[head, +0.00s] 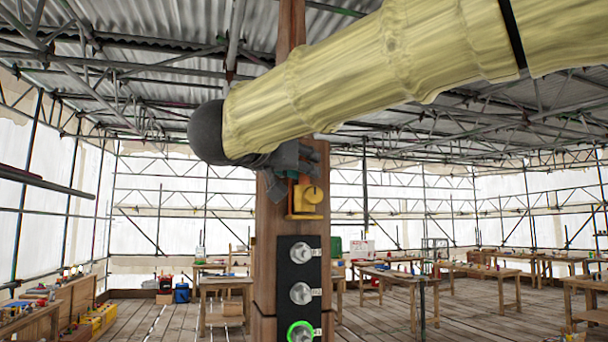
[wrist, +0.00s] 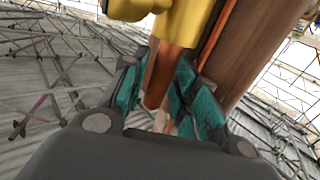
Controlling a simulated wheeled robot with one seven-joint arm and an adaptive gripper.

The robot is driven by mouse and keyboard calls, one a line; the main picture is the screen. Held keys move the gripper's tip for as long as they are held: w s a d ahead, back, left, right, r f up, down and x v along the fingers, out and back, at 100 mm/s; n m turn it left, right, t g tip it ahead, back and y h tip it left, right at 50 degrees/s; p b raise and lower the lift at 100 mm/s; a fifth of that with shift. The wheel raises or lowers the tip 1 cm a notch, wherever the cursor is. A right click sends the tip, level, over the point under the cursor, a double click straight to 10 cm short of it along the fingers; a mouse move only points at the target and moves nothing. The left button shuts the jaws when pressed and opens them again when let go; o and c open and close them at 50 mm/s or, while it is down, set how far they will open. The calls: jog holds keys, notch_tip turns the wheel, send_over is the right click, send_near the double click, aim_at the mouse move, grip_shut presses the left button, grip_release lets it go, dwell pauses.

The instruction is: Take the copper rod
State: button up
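The copper rod (wrist: 158,88) is a short reddish-brown bar hanging below a yellow holder (wrist: 186,22) in the wrist view. It lies between the two teal-padded fingers of my gripper (wrist: 164,68). The fingers are close around it, but I cannot tell whether both pads touch it. In the head view my gripper (head: 296,160) is up against the wooden post, just above the yellow holder (head: 307,200). In that view a small copper-coloured piece shows at the holder's left side, and the fingers hide much of the area.
The wooden post (head: 265,235) stands close in front. A black panel (head: 299,285) with several round fittings, the lowest ringed green, is on it below the holder. An orange strip (wrist: 216,38) runs along the post. Workbenches (head: 400,280) stand farther back.

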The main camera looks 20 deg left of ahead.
jog(key=shift+s, duration=0.15)
grip_shut()
jog(key=shift+r, duration=0.1)
